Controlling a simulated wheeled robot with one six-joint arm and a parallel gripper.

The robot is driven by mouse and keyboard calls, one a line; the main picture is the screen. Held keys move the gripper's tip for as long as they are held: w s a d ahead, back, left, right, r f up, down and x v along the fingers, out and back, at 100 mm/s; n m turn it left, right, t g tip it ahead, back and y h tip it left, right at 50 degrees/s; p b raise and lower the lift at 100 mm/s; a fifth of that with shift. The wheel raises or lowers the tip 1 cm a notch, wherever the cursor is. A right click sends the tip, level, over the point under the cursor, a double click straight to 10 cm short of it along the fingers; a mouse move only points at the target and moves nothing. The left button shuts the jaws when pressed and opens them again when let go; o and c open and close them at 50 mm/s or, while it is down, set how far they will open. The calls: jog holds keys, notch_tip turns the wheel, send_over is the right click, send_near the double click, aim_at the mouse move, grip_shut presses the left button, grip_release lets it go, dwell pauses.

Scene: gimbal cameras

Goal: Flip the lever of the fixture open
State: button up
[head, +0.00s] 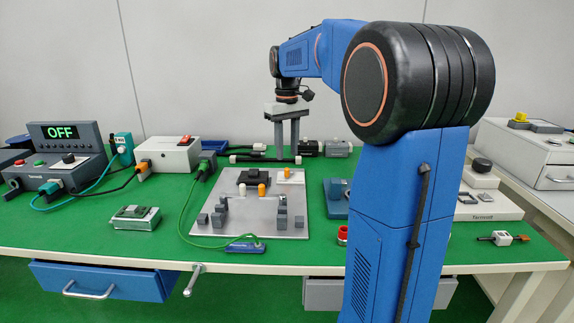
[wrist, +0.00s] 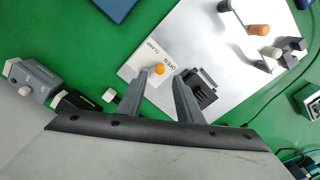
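The grey fixture plate (head: 235,225) lies flat on the green bench. At its far right corner is a small white plate (head: 298,178) with an orange knob (head: 287,173). The wrist view shows this white plate (wrist: 137,68) with "OPEN" and "CLAMP" lettering and the orange knob (wrist: 159,69) seen end-on. The lever arm itself is hard to make out. A black ribbed block (wrist: 203,88) sits beside the right finger.
A blue box (head: 336,198) sits right of the plate. A green cable (head: 184,215) runs along its left side. Grey-black devices (head: 337,149) lie behind.

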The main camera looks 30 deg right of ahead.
aim_at(287, 168)
jog(key=shift+f, duration=2.8)
grip_shut()
